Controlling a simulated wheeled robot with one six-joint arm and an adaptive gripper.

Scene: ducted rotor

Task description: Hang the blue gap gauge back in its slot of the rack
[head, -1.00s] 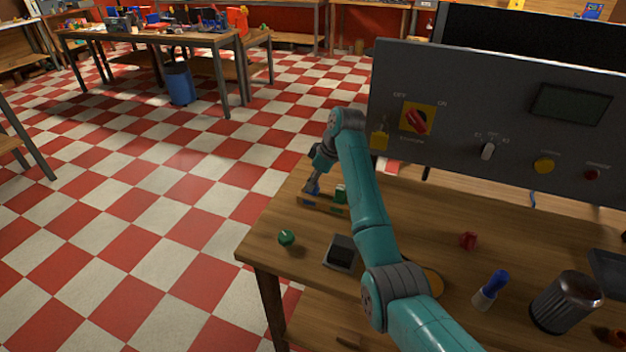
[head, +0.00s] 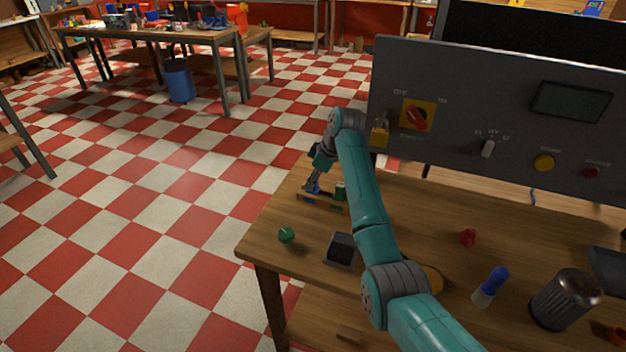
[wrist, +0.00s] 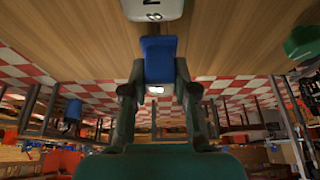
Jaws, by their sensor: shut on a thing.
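The blue gap gauge (wrist: 158,62) is held between the fingertips of my gripper (wrist: 156,88) in the wrist view. In the head view my gripper (head: 311,184) is at the rack (head: 328,202), a low wooden piece near the table's far left edge. The blue gauge shows there as a small blue patch under the fingers, at the rack's left part. A green gauge (head: 340,191) stands in the rack just to the right. Whether the blue gauge is seated in its slot cannot be told.
A green knob (head: 286,236) and a dark block (head: 341,249) lie in front of the rack. A grey control panel (head: 480,125) stands behind on the right. A red piece (head: 467,238), a blue-handled tool (head: 491,287) and a dark cup (head: 566,300) are farther right.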

